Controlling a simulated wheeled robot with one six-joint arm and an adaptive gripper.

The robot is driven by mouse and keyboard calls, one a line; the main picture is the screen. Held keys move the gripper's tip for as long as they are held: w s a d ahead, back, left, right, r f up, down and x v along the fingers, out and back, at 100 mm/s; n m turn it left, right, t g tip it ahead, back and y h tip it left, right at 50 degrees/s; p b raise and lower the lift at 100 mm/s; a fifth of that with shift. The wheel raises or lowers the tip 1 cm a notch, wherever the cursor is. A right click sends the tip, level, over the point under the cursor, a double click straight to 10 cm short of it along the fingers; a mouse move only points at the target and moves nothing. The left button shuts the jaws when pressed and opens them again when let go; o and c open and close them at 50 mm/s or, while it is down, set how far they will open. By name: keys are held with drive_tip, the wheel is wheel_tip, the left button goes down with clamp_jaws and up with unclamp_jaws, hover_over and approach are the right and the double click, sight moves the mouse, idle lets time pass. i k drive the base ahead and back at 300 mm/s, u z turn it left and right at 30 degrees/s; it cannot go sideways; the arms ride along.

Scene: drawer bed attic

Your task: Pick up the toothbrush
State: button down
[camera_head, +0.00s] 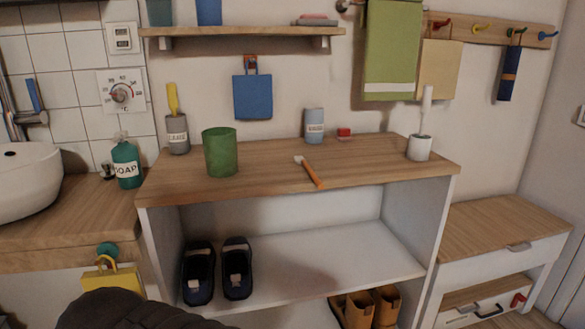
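What looks like the toothbrush (312,174) has an orange handle and a small white head. It lies flat on the wooden top of the shelf unit (260,185), near the middle of its front part. Its head points to the back left and its handle end to the front right. Nothing touches it. A dark rounded shape, probably part of my arm, shows at the bottom left edge. No gripper fingers show.
A green cup (220,152) stands left of the toothbrush, a white brush holder (419,147) to the right. Behind are a grey cup (177,134), a grey-blue container (314,126) and a small red item (344,132). Shoes (237,268) sit below. The top around the toothbrush is clear.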

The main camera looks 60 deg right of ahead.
sight(300, 160)
drive_tip(key=z, duration=2.35)
drive_tip(key=i, duration=0.2)
drive_tip(key=u, duration=0.1)
